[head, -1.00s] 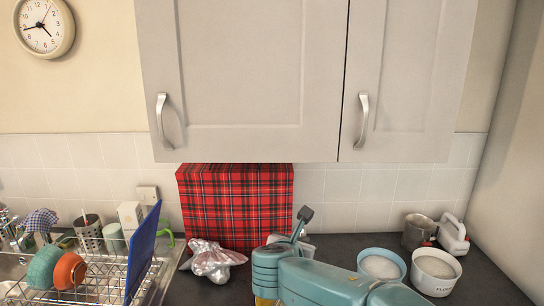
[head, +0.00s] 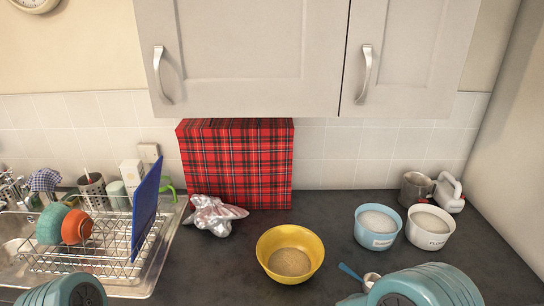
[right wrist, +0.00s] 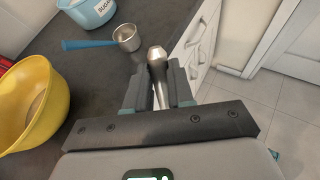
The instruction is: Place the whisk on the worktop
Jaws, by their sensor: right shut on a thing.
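My right gripper (right wrist: 158,92) is shut on a shiny metal handle with a rounded end, apparently the whisk (right wrist: 156,62). Its wire part is hidden. In the right wrist view the handle is near the worktop's front edge; I cannot tell whether it touches anything. The dark worktop (head: 335,232) spans the head view and also shows in the right wrist view (right wrist: 98,78). In the head view only teal parts of my arms show at the bottom edge, with neither gripper's fingers visible.
A yellow bowl (head: 262,250) with tan contents stands mid-worktop. A blue-handled metal scoop (head: 371,281) lies right of it. Sugar (head: 378,222) and flour (head: 430,225) bowls stand behind. A foil-like bundle (head: 214,216) and dish rack (head: 90,250) are left. White drawers (right wrist: 197,45) drop below the edge.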

